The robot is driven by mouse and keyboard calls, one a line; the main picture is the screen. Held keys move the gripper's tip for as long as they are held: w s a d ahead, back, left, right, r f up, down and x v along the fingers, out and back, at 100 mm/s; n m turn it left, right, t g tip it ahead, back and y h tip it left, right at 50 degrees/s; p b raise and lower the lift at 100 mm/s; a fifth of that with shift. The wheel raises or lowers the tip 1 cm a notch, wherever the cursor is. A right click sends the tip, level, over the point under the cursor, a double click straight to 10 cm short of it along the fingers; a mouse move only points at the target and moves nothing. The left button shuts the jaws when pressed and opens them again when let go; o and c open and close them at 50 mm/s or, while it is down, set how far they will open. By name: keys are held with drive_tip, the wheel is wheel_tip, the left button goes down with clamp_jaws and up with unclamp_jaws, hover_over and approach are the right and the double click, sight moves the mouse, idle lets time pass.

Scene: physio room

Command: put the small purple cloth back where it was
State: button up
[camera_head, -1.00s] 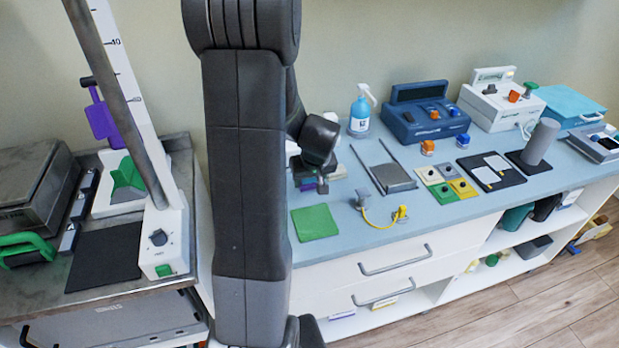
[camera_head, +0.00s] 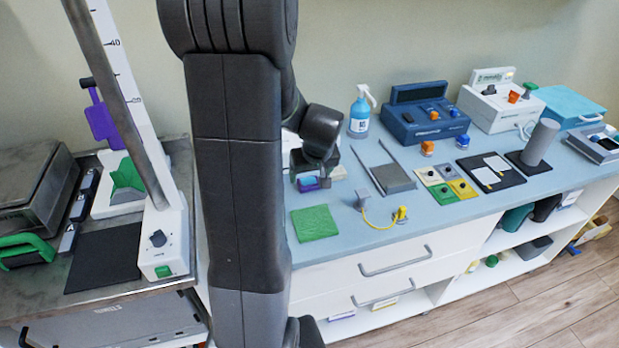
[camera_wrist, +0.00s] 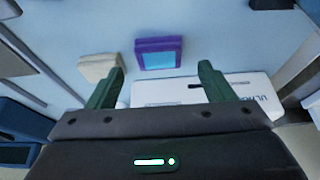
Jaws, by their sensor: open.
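A small, flat, squarish purple thing with a light-blue top (camera_wrist: 159,53) lies on the counter in the wrist view, just beyond my fingertips and roughly centred between them. I take it for the small purple cloth. In the head view a purple patch (camera_head: 308,184) shows under my gripper (camera_head: 313,176), largely covered by it. My gripper (camera_wrist: 160,74) is open, with its two green fingers apart and nothing between them. I cannot tell how high the fingers are above the counter. A green cloth (camera_head: 314,223) lies flat nearer the counter's front edge.
In the wrist view, a beige folded item (camera_wrist: 98,66) lies left of the purple thing, and a white box with lettering (camera_wrist: 235,92) lies beside my right finger. A spray bottle (camera_head: 361,112), grey tray (camera_head: 392,179) and yellow cable (camera_head: 378,222) stand right of my gripper.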

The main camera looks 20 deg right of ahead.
drive_tip(key=v, duration=0.8)
drive_tip(key=shift+r, duration=0.1)
idle(1.0)
